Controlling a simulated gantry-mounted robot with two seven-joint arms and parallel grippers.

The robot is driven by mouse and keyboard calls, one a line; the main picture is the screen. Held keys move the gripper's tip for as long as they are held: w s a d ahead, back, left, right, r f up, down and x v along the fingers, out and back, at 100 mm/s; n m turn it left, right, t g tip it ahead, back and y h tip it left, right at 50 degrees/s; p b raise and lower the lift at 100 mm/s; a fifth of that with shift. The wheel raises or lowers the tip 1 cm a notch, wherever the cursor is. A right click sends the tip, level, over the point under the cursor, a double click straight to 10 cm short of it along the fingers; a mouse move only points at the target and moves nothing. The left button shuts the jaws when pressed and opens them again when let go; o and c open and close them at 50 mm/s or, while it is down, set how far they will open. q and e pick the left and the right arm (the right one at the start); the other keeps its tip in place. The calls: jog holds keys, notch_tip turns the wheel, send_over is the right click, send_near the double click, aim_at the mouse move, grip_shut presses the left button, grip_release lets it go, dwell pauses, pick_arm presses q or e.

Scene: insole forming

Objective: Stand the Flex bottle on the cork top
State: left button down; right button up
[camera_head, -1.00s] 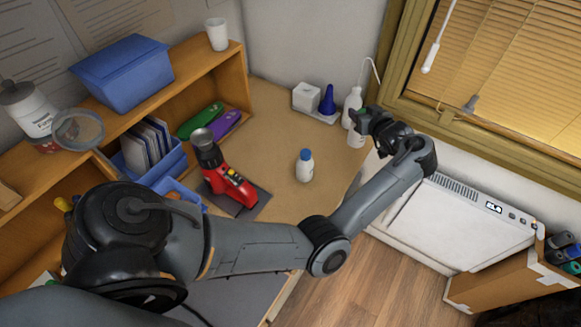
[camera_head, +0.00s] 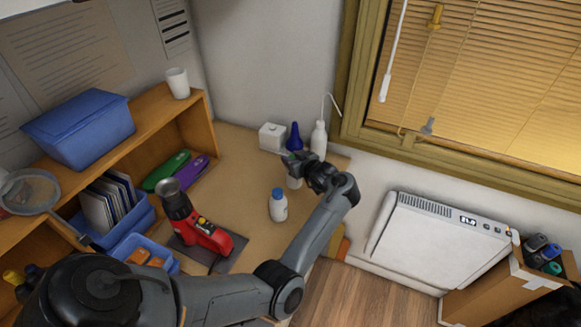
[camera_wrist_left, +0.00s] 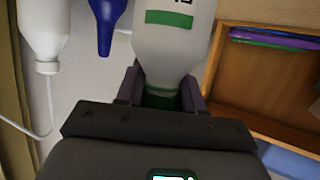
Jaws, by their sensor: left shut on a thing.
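My right gripper is not in view.
A blue-capped white bottle (camera_head: 278,207) stands close by, nearer the viewer. A red tool (camera_head: 203,233) stands to the left. Bare cork lies between.

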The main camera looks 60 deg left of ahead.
pick_arm(q)
jog(key=shift+s+a+f, duration=0.15)
jog(key=shift+a+f, duration=0.05)
jog(key=shift+f, duration=1.9)
jog(key=c, duration=0.7)
grip_release()
